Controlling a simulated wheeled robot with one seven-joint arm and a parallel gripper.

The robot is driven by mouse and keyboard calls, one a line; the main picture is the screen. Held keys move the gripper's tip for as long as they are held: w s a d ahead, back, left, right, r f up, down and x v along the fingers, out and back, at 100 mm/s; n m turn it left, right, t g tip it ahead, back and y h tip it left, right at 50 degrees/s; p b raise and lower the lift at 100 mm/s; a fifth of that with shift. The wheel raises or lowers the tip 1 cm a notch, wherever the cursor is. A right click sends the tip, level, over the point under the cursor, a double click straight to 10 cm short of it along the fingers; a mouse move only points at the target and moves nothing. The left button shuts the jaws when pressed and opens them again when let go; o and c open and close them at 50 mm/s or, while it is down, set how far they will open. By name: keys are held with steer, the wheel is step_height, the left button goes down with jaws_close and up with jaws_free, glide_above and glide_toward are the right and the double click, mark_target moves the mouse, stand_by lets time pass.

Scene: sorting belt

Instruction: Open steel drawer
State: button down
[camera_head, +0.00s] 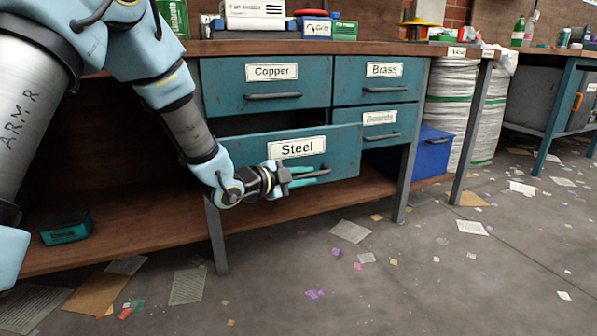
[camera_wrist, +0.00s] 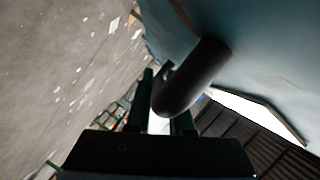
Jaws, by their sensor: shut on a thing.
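The teal drawer labelled Steel (camera_head: 256,149) is pulled partway out of the workbench, standing forward of the drawers around it. My gripper (camera_head: 310,175) is at its front, shut on the dark bar handle (camera_head: 325,172) below the label. In the wrist view the handle (camera_wrist: 192,82) runs between the two fingers of my gripper (camera_wrist: 165,110), close to the teal drawer front (camera_wrist: 262,50). The inside of the drawer is mostly hidden; only a dark gap shows above its front.
Drawers labelled Copper (camera_head: 225,88), Brass (camera_head: 350,72) and one with a blurred label (camera_head: 355,133) are shut. A workbench leg (camera_head: 217,238) stands beneath my forearm. A blue bin (camera_head: 433,150) sits at right. The floor in front is open, with scattered paper scraps.

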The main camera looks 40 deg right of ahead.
steer(key=s+a+b, duration=0.1)
steer(key=s+a, duration=0.1)
steer(key=s, duration=0.4)
steer(key=shift+s+a, duration=0.4)
steer(key=c, duration=0.8)
jaws_free()
steer(key=p+v, duration=0.3)
steer(key=v, duration=0.7)
steer(key=shift+a, duration=0.4)
